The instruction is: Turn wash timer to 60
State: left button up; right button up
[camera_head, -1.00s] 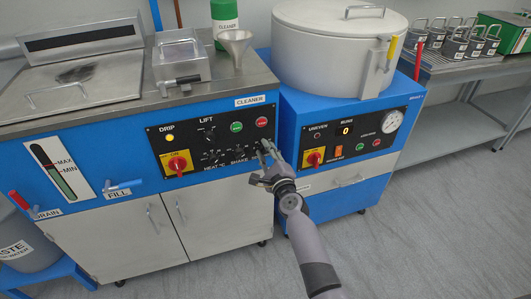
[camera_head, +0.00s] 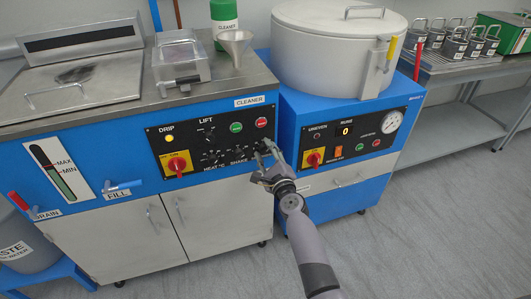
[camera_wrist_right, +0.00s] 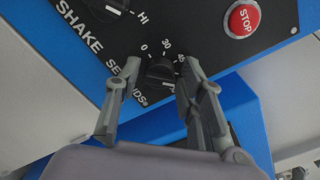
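The timer knob (camera_wrist_right: 161,69) is a small dark dial on the black panel. It has a scale with 0, 30 and 45 visible, and a partly covered SECONDS label. The way its pointer faces is hard to tell. My right gripper (camera_wrist_right: 160,68) is open, with one finger on each side of the knob. A gap shows at the left finger, while the right finger is close to the knob's edge. In the head view my right gripper (camera_head: 263,147) is at the right end of the washer's control panel (camera_head: 220,136) and hides the knob. My left gripper is out of view.
A red STOP button (camera_wrist_right: 243,18) is right of the knob, and the SHAKE knob (camera_wrist_right: 105,8) is to its upper left. A red-and-yellow switch (camera_head: 177,164) is farther left. The blue spin unit (camera_head: 287,112) stands close on the right.

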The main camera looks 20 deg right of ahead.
jog(key=shift+o, duration=0.7)
